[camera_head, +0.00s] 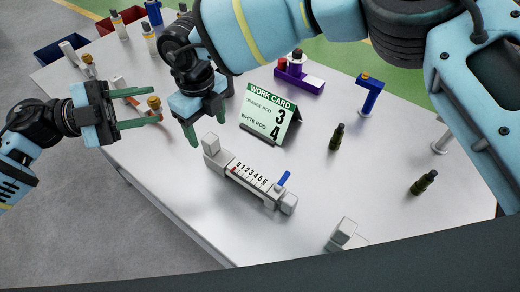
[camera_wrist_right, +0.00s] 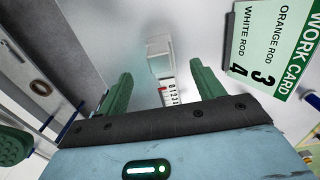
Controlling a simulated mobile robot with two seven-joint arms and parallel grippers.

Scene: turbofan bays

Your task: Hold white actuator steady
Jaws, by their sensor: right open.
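The white actuator (camera_head: 258,186) lies on the table, with a 0 to 6 scale, a raised end block and a blue lever near its other end. My right gripper (camera_head: 205,127) is open above and just beyond the end block. In the right wrist view, the white actuator (camera_wrist_right: 160,57) shows between the open fingers (camera_wrist_right: 163,84), its far part hidden by the gripper body. My left gripper (camera_head: 142,107) is open at the table's left side, its fingers either side of an orange rod with a brass-coloured knob (camera_head: 154,103), with no clear contact.
A work card (camera_head: 268,114) reading orange rod 3, white rod 4 stands behind the actuator. A purple fixture (camera_head: 300,78), a blue post (camera_head: 370,95), dark bottle-like parts (camera_head: 336,137) and a white block (camera_head: 343,232) stand around. Table between them is clear.

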